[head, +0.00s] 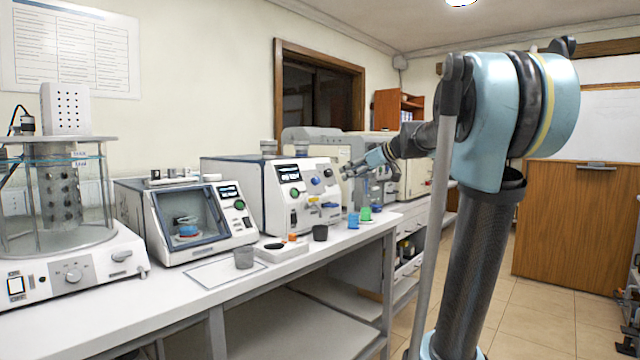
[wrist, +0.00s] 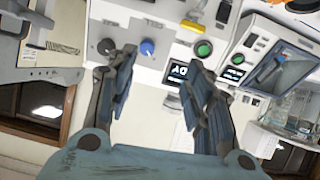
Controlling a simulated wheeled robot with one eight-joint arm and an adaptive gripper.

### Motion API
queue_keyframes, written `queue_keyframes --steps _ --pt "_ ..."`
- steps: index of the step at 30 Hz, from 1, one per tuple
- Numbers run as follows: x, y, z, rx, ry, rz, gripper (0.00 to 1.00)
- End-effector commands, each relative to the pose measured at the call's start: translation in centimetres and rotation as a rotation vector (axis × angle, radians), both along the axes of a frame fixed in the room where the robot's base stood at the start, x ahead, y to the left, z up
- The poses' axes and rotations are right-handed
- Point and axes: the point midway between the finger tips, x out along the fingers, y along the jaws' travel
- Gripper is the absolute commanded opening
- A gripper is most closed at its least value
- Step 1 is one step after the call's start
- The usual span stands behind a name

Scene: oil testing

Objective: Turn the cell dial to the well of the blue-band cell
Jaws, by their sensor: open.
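My gripper (head: 348,172) is open and empty, in front of the white instrument's front panel (head: 285,212). In the wrist view my gripper (wrist: 158,66) has its two fingers apart, with a blue knob (wrist: 148,47) just beyond the left fingertip. The blue knob also shows in the head view (head: 315,181). A dark knob (wrist: 105,46) sits beside it on the same panel. No touch on either knob can be made out. Neither knob carries a readable label, so I cannot tell which is the cell dial. I cannot pick out the blue-band cell or its well.
A blue cup (head: 353,221) and a green cup (head: 366,213) stand near the bench (head: 215,293) edge. A windowed instrument (head: 187,218) stands left of the panel. Free air lies before the panel.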

Motion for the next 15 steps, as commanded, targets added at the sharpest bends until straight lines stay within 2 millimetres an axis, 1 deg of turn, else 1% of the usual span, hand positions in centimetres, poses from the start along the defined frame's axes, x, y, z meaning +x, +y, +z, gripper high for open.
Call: queue_keyframes --steps 1,3,6,11,15 --pt "1.0 0.0 0.8 0.007 -0.024 0.003 0.47" --pt "1.8 0.0 1.6 0.011 -0.050 0.007 0.47" --pt "2.4 0.1 2.1 0.014 -0.068 0.010 0.47" --pt "3.3 1.1 1.6 0.013 -0.070 0.013 0.47" --pt "4.6 2.7 0.7 0.014 -0.069 0.012 0.47"
